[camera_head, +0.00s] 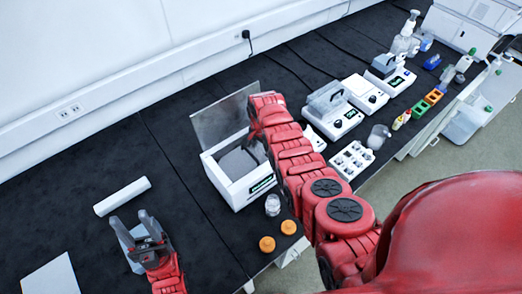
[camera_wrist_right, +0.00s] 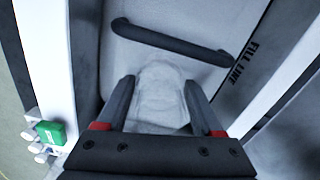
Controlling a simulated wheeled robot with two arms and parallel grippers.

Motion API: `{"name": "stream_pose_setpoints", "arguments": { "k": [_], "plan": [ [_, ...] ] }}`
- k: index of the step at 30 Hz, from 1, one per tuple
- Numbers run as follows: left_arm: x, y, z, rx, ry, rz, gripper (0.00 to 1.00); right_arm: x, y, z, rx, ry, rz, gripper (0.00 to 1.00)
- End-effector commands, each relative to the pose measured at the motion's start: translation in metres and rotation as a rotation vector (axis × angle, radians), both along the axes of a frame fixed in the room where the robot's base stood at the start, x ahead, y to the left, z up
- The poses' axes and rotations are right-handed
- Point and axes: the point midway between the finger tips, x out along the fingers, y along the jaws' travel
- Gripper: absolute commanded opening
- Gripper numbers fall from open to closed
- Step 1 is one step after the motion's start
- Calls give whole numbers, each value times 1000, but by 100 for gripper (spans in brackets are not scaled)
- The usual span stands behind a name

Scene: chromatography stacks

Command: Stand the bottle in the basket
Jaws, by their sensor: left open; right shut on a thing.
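A translucent whitish bottle (camera_wrist_right: 160,82) sits between the fingers of my right gripper (camera_wrist_right: 158,98) in the right wrist view. The right gripper is shut on it. The bottle is over or inside a pale basket (camera_wrist_right: 135,62) with a black bar handle (camera_wrist_right: 170,42); whether its base touches the basket floor cannot be told. In the head view, the basket shows as a grey shape (camera_head: 238,163) inside an open white bath (camera_head: 237,195). My right arm hides the bottle and right gripper there. My left gripper (camera_head: 134,228) is open and empty, low over the bench at left.
The bath's lid (camera_head: 224,116) stands open behind it; a "FILL LINE" mark (camera_wrist_right: 246,62) is on its inner wall. A clear jar (camera_head: 272,206) and two orange caps (camera_head: 267,244) are in front. A white roll (camera_head: 122,196) lies near my left gripper. White instruments (camera_head: 334,112) stand right.

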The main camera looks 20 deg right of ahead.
Motion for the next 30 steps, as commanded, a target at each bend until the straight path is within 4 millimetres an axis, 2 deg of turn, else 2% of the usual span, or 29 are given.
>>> {"name": "stream_pose_setpoints", "arguments": {
  "k": [17,18,20,30],
  "plan": [
    [0,0,-3,0,0,0,50,0,0,-13,-1,-3,0,1],
    [0,0,-2,0,0,0,50,0,0,-12,-1,-3,0,74],
    [0,0,-2,0,0,0,50,0,0,-11,-1,-3,0,81],
    [0,0,3,0,0,0,50,0,0,-7,0,-2,0,81]
  ]
}}
